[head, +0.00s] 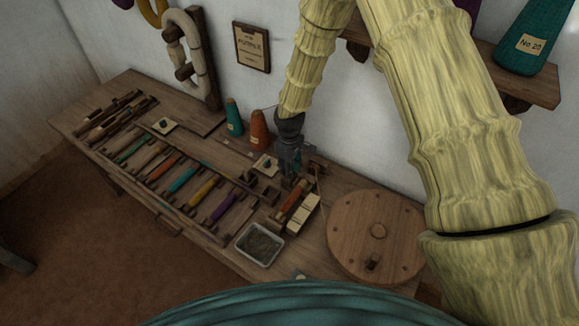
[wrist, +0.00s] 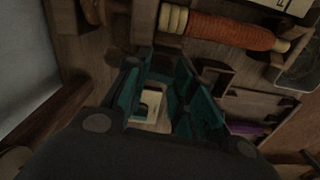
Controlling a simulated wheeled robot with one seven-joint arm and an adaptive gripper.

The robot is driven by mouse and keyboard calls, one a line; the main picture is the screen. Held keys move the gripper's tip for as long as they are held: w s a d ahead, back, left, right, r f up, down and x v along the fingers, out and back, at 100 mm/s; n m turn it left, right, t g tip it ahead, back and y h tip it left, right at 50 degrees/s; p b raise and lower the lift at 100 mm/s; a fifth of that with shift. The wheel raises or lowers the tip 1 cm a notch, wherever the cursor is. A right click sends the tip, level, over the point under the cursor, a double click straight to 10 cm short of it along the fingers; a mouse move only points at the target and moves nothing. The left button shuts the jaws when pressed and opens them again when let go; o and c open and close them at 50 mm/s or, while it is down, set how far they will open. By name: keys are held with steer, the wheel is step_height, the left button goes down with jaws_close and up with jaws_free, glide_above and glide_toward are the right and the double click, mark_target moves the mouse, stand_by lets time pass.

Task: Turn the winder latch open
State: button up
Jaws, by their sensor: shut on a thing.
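My gripper (head: 290,172) is at the winder, just behind the orange bobbin (head: 293,200) on its spindle. In the wrist view my gripper's teal fingers (wrist: 164,72) are closed in on a small part, which I take to be the winder latch. The fingers hide most of the latch, so how far it is turned cannot be told. The orange bobbin (wrist: 230,32) lies across the top of the wrist view, apart from the fingers. The round wooden winder wheel (head: 345,235) is right of the gripper in the head view.
A tray of coloured bobbins (head: 150,180) is to the left. A shallow grey dish (head: 258,245) sits at the front edge, beside a cream labelled block (head: 302,213). An orange cone (head: 259,128) and a teal cone (head: 233,118) stand close behind on the left.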

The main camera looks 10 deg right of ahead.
steer(key=shift+n, duration=0.6)
steer(key=o, duration=1)
steer(key=shift+r, duration=0.15)
step_height(320, 180, up, 12)
steer(key=shift+d+f, duration=0.1)
steer(key=shift+f, duration=0.05)
stand_by(0.4)
